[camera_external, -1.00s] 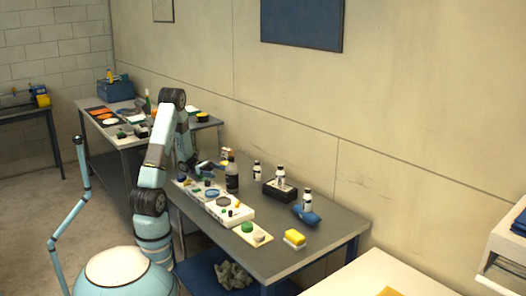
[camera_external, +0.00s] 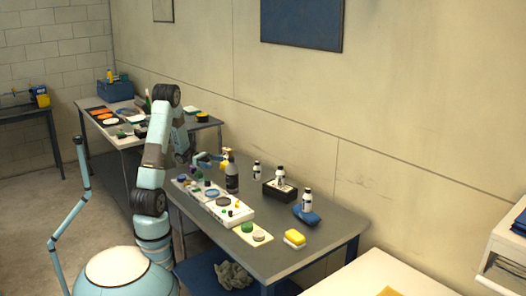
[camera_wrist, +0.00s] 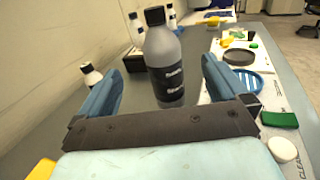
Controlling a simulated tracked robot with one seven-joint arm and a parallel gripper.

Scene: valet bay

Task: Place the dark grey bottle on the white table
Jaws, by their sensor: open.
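The dark grey bottle (camera_external: 232,178) stands upright on the grey workbench, with a black cap and a black label. In the wrist view the bottle (camera_wrist: 164,62) stands ahead, centred between the two blue fingers. My gripper (camera_wrist: 162,70) is open and empty. In the external view my gripper (camera_external: 206,159) is just left of the bottle; whether the fingers reach around it is hard to tell. The white table (camera_external: 350,280) is at the bottom right of the external view, partly cut off by the frame.
White bottles (camera_external: 257,170) stand behind, one in a black box (camera_external: 276,190) and one on a blue cloth (camera_external: 305,216). A yellow sponge (camera_external: 294,238) lies at the bench's right end. The white table's visible top is mostly clear.

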